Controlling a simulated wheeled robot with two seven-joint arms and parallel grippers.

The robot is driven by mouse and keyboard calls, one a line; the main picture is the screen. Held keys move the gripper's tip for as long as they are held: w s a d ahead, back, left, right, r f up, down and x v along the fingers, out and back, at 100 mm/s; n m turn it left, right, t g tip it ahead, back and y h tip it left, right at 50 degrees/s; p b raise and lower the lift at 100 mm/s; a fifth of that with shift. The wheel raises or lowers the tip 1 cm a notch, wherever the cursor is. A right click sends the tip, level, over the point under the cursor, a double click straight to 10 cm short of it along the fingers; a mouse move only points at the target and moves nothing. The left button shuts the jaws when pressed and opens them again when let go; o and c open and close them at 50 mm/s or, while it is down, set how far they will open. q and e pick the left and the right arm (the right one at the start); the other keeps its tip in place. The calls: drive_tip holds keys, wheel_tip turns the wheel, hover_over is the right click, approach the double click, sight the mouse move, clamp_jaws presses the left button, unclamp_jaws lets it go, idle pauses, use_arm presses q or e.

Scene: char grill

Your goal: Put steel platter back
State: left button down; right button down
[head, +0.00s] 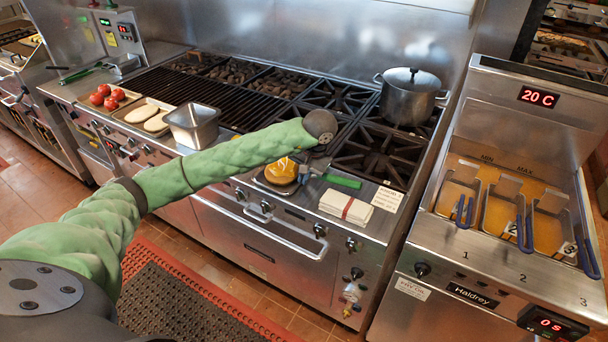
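My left arm reaches in from the left across the front of the range. Its dark round wrist is over the front ledge, and the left gripper (312,170) hangs below it, small and partly hidden, near a green handle (343,181). I cannot tell whether it touches the handle or how far its fingers are apart. A dark, shallow plate (262,183) under a cheese-topped patty (282,172) lies just left of the gripper. A shallow metal tray (128,119) holds two pale bread pieces. I cannot tell which piece is the steel platter. My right gripper is out of view.
A deep steel pan (193,126) stands left of my forearm, with tomatoes (104,95) farther left. A lidded pot (409,98) stands on the back right burner. Folded cloth (346,206) lies on the front ledge. A fryer (500,200) with baskets stands at right.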

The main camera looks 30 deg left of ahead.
use_arm(q)
drive_tip(key=shift+f, duration=0.25)
drive_tip(key=shift+f, duration=0.1)
drive_tip(key=c, duration=1.6)
unclamp_jaws()
drive_tip(key=shift+c, duration=0.2)
